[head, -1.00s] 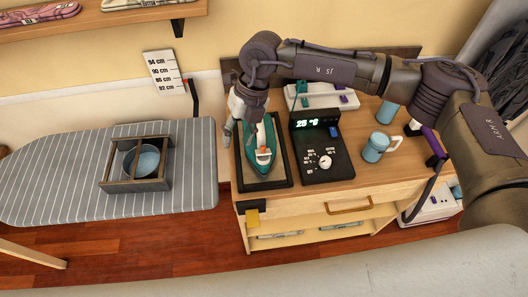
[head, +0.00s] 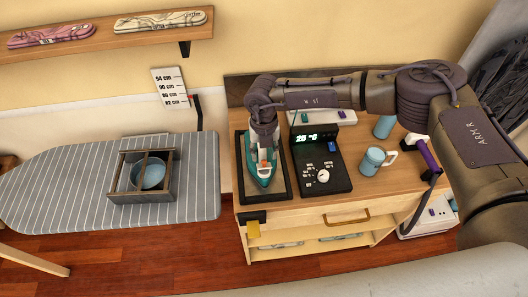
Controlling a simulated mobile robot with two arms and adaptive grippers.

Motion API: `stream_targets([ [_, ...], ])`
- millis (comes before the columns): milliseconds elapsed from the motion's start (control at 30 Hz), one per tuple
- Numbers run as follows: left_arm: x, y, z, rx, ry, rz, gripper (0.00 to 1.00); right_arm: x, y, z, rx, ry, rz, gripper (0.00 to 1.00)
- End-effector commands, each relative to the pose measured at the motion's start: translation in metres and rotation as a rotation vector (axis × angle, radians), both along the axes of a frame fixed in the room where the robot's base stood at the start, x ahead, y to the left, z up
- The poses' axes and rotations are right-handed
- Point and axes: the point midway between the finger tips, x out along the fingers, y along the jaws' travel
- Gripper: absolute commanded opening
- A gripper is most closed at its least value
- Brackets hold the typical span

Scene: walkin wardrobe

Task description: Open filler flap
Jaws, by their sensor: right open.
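The teal iron (head: 262,175) lies on a black rest at the left end of the wooden cabinet's top. A small orange and pale part shows on top of the iron, but I cannot make out the filler flap clearly. My right gripper (head: 261,150) points down over the far end of the iron, with my wrist above it hiding that end. It is open; I cannot tell whether its fingers touch the iron. My left gripper is not in view.
A black control box with a lit display (head: 322,165) stands right of the iron. A blue mug (head: 373,160) is further right. At left is a striped ironing board (head: 60,190) with a grey divided box (head: 125,190). A shelf (head: 110,42) is above.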

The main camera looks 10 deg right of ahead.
Motion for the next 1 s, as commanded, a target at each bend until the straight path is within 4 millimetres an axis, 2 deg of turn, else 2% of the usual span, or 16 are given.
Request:
stream_targets([
  [33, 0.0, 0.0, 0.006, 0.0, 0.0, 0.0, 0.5, -0.001, 0.0, -0.006, -0.001, 0.002, 0.0, 0.43],
  [233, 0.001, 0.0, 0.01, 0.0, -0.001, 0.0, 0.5, 0.0, 0.0, -0.026, 0.0, 0.001, 0.0, 0.43],
  [567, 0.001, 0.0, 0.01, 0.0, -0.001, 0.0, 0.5, 0.0, 0.0, -0.03, 0.001, -0.001, 0.001, 0.43],
  [800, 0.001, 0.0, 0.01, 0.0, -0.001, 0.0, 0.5, 0.0, 0.0, -0.029, 0.001, -0.001, 0.001, 0.03],
  [833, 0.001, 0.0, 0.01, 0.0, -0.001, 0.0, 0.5, 0.0, 0.0, -0.029, 0.001, -0.001, 0.001, 0.0],
  [1000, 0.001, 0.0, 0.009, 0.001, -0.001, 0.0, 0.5, 0.001, 0.0, -0.03, 0.0, 0.002, 0.0, 0.0],
])
